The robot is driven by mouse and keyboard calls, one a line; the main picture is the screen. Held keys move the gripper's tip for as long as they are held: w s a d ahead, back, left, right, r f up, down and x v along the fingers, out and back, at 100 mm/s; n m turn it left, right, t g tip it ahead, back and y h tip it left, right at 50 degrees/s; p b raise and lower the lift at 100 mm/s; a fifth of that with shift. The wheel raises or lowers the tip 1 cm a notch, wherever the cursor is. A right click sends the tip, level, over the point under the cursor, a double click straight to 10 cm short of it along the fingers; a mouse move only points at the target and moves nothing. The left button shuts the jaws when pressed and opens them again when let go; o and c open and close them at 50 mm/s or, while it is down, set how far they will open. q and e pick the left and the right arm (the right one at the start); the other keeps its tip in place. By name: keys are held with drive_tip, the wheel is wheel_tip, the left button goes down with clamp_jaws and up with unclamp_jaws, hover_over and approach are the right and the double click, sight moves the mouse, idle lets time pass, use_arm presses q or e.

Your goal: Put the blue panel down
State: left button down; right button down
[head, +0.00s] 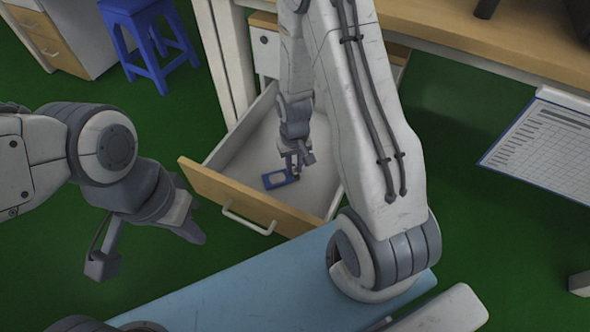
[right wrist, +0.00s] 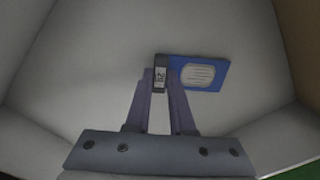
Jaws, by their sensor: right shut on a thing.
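The blue panel (head: 280,179), with a pale oval patch, is inside the open drawer, low over or on its floor; I cannot tell whether it touches. My right gripper (head: 294,170) reaches down into the drawer and is shut on the panel's edge. In the right wrist view the blue panel (right wrist: 205,73) extends to the right of the fingertips (right wrist: 162,82), beside a small dark block with a white label (right wrist: 160,76) between them. My left gripper (head: 192,233) is outside the drawer, left of its front; its finger gap is not clear.
The drawer (head: 222,190) is pulled out, with a wooden front and white handle, and its floor is otherwise largely bare. A wooden desk (head: 480,40) stands behind. A blue stool (head: 150,45) is at the back left. A printed sheet (head: 545,140) hangs at the right.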

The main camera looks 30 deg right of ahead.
drive_tip(key=shift+f, duration=0.2)
drive_tip(key=c, duration=0.8)
unclamp_jaws()
